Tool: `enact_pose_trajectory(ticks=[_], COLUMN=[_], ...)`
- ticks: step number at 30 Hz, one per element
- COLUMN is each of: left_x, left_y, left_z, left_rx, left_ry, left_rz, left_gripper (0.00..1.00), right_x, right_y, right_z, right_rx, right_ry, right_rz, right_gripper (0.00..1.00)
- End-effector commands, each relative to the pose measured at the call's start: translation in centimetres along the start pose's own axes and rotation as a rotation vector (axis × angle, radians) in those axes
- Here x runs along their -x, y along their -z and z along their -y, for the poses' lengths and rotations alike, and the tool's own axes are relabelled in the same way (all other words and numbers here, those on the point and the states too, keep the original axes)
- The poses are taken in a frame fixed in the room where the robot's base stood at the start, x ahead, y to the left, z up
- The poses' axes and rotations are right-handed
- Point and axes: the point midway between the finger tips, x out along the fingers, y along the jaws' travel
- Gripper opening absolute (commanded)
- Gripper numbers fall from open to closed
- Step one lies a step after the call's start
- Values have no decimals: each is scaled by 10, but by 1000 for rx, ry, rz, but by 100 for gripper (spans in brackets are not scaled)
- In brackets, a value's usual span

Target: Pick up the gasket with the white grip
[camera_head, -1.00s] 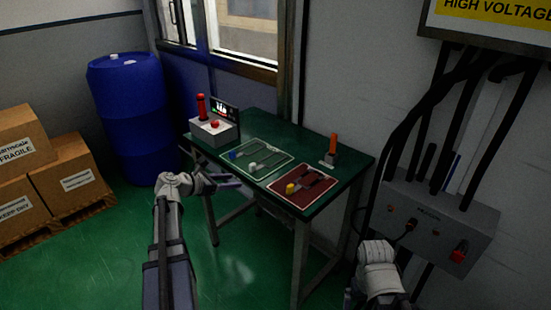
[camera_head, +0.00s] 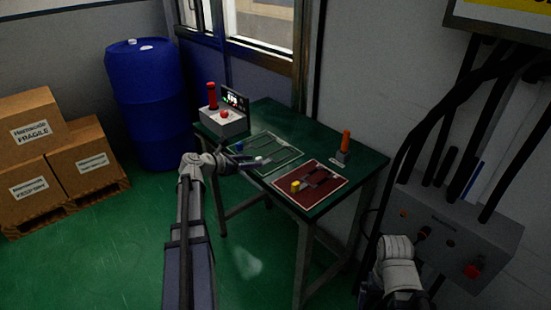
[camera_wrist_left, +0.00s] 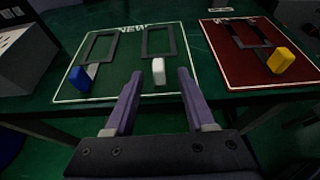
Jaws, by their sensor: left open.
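The gasket with the white grip lies on the green mat (camera_wrist_left: 122,88). In the left wrist view its white grip (camera_wrist_left: 158,71) faces me and its dark rectangular frame (camera_wrist_left: 159,41) lies behind. The white grip also shows small in the head view (camera_head: 259,159). My left gripper (camera_wrist_left: 157,80) is open, with the white grip just beyond and between its two fingertips, apart from them. In the head view the left gripper (camera_head: 249,163) is at the table's front edge. My right arm shows at lower right, but its gripper's jaws cannot be made out.
A blue-grip gasket (camera_wrist_left: 79,79) lies left on the green mat. A yellow-grip gasket (camera_wrist_left: 281,60) lies on the red mat (camera_wrist_left: 229,75) to the right. A grey box with a red lever (camera_head: 212,97) stands at the table's left, an orange-handled item (camera_head: 345,143) at the right.

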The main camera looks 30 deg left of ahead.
Motion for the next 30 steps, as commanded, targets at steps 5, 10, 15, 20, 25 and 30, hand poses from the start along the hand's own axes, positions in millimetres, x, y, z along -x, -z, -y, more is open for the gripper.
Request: enact_pose_trajectory(ticks=[5, 10, 15, 20, 25, 30], left_x=[-9, -33, -52, -51, -51, -51], left_y=[-2, -7, -6, -8, -8, -8], left_z=[-1, -3, -2, -2, -2, -2], left_rx=[-1, -2, 0, 0, 0, -1], left_ry=[1, 2, 1, 0, 0, 0], left_rz=[0, 0, 0, 0, 0, 0], left_gripper=[55, 55, 55, 55, 42, 22], right_x=[-2, -6, -14, -13, -13, -13], right_y=[0, 0, 1, 1, 1, 1], right_z=[0, 1, 1, 1, 1, 1], right_rx=[0, 0, 0, 0, 0, 0], right_ry=[0, 0, 0, 0, 0, 0], right_rz=[0, 0, 0, 0, 0, 0], right_gripper=[100, 100, 100, 100, 100, 100])
